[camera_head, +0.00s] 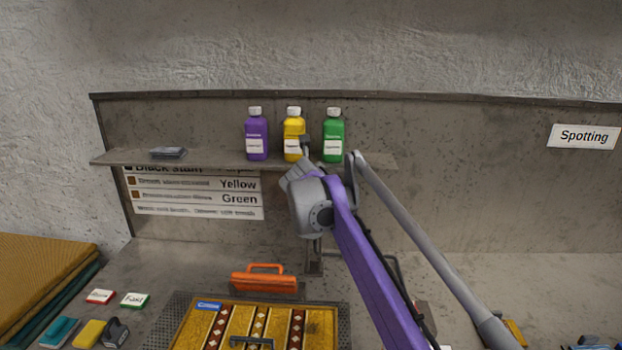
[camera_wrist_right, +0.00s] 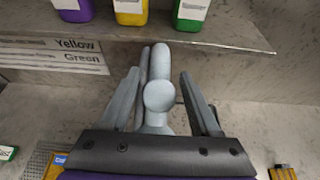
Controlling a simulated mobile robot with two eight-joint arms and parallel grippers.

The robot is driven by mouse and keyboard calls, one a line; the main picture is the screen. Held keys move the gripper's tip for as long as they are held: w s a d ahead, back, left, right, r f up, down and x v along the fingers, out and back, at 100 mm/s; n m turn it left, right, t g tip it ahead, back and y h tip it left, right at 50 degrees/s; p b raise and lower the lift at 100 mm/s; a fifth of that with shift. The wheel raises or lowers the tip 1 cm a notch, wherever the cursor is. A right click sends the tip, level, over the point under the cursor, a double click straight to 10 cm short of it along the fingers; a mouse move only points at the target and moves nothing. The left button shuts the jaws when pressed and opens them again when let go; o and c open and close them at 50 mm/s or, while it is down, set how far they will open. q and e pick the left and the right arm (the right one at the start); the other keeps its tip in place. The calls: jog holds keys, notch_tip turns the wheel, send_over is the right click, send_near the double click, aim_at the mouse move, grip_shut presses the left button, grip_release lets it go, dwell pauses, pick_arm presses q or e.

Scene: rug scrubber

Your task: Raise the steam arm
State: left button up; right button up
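A grey tube (camera_head: 430,252), which looks like the steam arm, slants from the lower right up to a rounded upper end just below the shelf. In the right wrist view, a rounded grey tube end (camera_wrist_right: 159,96) stands between the fingers of my right gripper (camera_wrist_right: 161,100). Gaps show on both sides of it, so the gripper is open around it without visibly clamping. In the head view my right gripper (camera_head: 303,168) is under the shelf's front edge, at the end of my purple arm, which hides part of the tube. My left gripper is not in view.
A shelf (camera_head: 218,160) above holds purple (camera_head: 256,138), yellow (camera_head: 292,140) and green (camera_head: 333,140) bottles close to my gripper. Below are an orange-handled tool (camera_head: 265,282) and a patterned rug (camera_head: 220,325). The right bench is mostly clear.

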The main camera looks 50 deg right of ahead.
jog(key=shift+o, duration=0.5)
jog(key=shift+w+d+f, duration=0.1)
jog(key=v, duration=1.1)
jog(key=shift+b, duration=0.4)
jog(key=s+a+f+m+g+y, duration=0.1)
jog(key=s+a+f+m+y, duration=0.2)
jog(key=s+a+f+m, duration=0.3)
jog(key=s+a+f+m+g+y, duration=0.1)
jog(key=s+a+f+m+y, duration=0.2)
jog(key=a+f+m, duration=0.8)
jog(key=s+a+f+m+g+y, duration=0.1)
jog(key=s+a+f+m+y, duration=0.3)
jog(key=s+a+f+m, duration=0.4)
jog(key=a+f+m, duration=0.1)
jog(key=a+f, duration=0.4)
jog(key=f, duration=0.7)
jog(key=shift+s+a+f, duration=0.15)
jog(key=shift+s+f, duration=0.15)
